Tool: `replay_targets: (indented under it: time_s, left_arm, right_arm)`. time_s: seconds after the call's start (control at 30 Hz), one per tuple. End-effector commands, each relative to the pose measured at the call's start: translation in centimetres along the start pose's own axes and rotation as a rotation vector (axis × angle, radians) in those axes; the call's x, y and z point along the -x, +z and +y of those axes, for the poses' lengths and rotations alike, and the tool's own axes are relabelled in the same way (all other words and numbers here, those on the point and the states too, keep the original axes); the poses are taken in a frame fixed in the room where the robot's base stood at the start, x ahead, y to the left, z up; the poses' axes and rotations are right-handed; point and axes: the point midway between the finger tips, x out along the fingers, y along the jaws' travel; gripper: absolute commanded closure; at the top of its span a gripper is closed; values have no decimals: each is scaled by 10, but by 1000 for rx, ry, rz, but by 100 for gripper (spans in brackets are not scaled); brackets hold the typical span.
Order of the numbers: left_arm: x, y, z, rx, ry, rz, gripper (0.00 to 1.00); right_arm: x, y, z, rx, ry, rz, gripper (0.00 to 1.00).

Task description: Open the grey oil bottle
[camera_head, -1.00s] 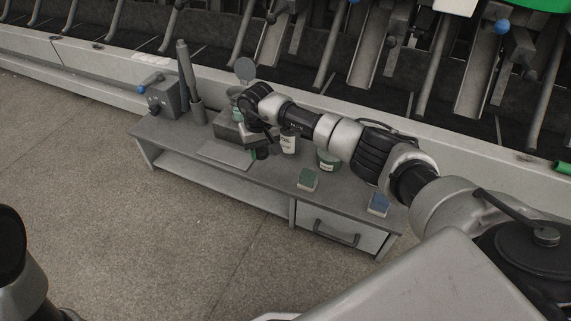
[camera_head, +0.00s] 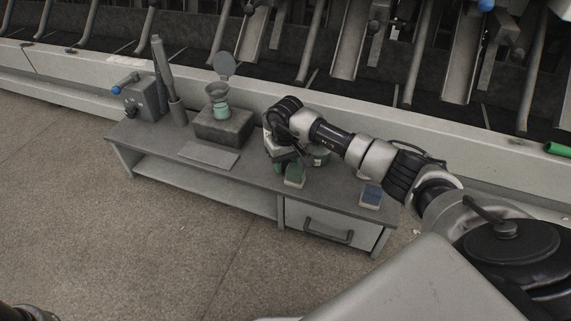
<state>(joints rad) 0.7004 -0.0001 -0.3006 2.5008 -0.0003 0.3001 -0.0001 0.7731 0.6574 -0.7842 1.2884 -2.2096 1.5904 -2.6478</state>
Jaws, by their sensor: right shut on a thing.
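My right gripper (camera_head: 282,158) reaches over the bench, close behind the green block. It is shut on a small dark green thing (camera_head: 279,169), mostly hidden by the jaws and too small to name. I cannot pick out the grey oil bottle for certain. A pale green vessel with a flared grey top (camera_head: 218,97) stands upright on the dark box, with a round grey disc (camera_head: 224,65) raised above it. A pale labelled container seen earlier is now hidden behind my right gripper and wrist. My left gripper is out of view.
A control box (camera_head: 146,98) and upright rod (camera_head: 161,65) stand left. The winder runs behind.

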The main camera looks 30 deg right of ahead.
Motion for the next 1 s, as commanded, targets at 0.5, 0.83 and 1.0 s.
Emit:
replay_targets:
  time_s: [0.5,0.83,1.0]
  left_arm:
    - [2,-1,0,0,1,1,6]
    - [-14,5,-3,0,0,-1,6]
    - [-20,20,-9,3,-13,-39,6]
  right_arm:
    - [-3,0,0,0,0,-1,34]
    - [24,-1,0,0,1,3,34]
    - [63,-1,0,0,1,2,34]
